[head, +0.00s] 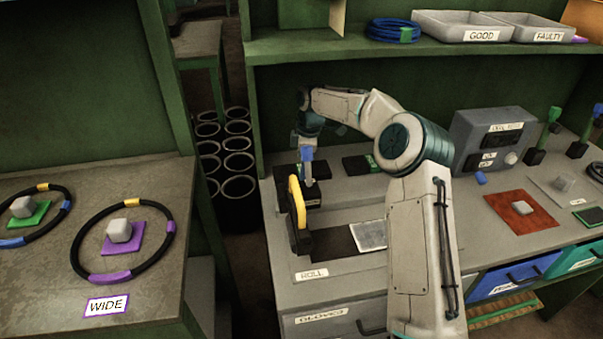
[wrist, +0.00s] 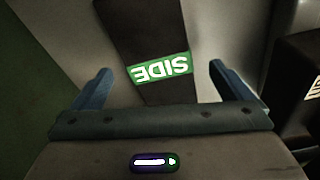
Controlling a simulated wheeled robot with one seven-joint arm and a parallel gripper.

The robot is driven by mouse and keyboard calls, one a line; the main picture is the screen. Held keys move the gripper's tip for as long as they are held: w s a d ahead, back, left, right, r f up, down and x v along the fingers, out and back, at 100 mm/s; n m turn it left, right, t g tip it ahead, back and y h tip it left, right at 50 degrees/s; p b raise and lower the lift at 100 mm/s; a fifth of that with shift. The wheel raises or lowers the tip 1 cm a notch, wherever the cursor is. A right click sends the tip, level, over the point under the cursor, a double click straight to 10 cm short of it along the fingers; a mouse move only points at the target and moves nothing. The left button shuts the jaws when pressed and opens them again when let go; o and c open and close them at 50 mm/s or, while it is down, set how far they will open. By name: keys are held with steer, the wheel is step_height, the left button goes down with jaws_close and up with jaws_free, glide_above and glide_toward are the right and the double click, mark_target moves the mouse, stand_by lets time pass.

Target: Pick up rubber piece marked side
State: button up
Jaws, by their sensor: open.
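The rubber piece marked SIDE (wrist: 143,30) is a flat black strip in the wrist view, with a green label (wrist: 160,70) whose white letters appear upside down. It runs from the top edge down between the fingers of my gripper (wrist: 160,78). The fingers are blue, spread apart, one on each side of the strip, with gaps on both sides. The strip's lower end is hidden behind the gripper body. In the head view my gripper (head: 308,168) points down over the left part of the bench; I cannot clearly make out the strip there.
A yellow-and-black roll holder (head: 296,203) stands close by, behind the ROLL label (head: 311,274). A dark box (wrist: 300,75) is right of the gripper in the wrist view. The grey machine (head: 490,140) and red mat (head: 511,210) are farther right.

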steer(key=shift+a+f, duration=0.15)
steer(key=shift+f, duration=0.7)
steer(key=c, duration=1.2)
steer(key=shift+c, duration=0.2)
steer(key=shift+r, duration=0.1)
